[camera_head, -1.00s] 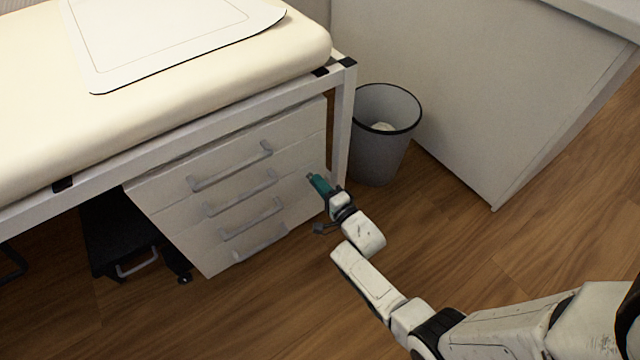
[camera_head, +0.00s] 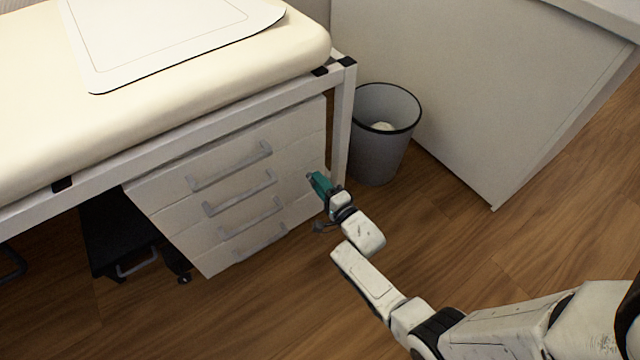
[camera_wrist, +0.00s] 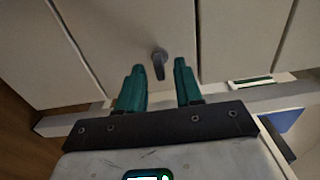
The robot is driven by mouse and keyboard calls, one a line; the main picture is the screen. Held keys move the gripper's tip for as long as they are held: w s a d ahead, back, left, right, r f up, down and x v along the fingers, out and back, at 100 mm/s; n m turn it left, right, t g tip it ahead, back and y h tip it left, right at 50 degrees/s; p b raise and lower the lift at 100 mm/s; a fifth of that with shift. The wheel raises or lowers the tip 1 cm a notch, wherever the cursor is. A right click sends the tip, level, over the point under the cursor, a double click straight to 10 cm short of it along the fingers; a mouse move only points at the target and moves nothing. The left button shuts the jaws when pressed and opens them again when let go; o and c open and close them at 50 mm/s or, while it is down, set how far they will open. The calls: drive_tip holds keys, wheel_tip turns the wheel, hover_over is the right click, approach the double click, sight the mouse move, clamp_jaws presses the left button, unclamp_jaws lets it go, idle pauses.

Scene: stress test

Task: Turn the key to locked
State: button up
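In the wrist view a small dark grey key (camera_wrist: 159,62) sticks out of the pale drawer front. My gripper (camera_wrist: 158,82) has two teal fingers spread apart, one on each side of the key's lower end, with a gap visible on both sides. In the head view my gripper (camera_head: 317,184) is at the right edge of the drawer cabinet (camera_head: 165,200), close to its front. The key and its lock cannot be made out clearly there.
The cabinet has several grey handles (camera_head: 240,193) and stands under a cream padded couch (camera_head: 40,110). A white frame leg (camera_head: 342,125) is just behind my gripper. A grey waste bin (camera_head: 378,150) stands to the right. Wooden floor (camera_head: 300,310) is clear in front.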

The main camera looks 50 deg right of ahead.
drive_tip(key=shift+s, duration=0.1)
drive_tip(key=p+v, duration=0.3)
drive_tip(key=v, duration=0.7)
drive_tip(key=shift+s, duration=0.3)
drive_tip(key=shift+a, duration=0.1)
drive_tip(key=s+a+r+n+g+y, duration=0.2)
drive_tip(key=s+a+r+n+g, duration=0.5)
drive_tip(key=n, duration=0.4)
drive_tip(key=s+a+r+n+g+y, duration=0.35)
drive_tip(key=s+a+n+g, duration=0.25)
drive_tip(key=s+n+g, duration=0.35)
wheel_tip(320, 180, up, 34)
drive_tip(key=p, duration=3.4)
drive_tip(key=shift+w+d+f+h, duration=0.15)
drive_tip(key=shift+w+d+h, duration=0.05)
drive_tip(key=shift+w+h, duration=0.2)
drive_tip(key=shift+n, duration=0.25)
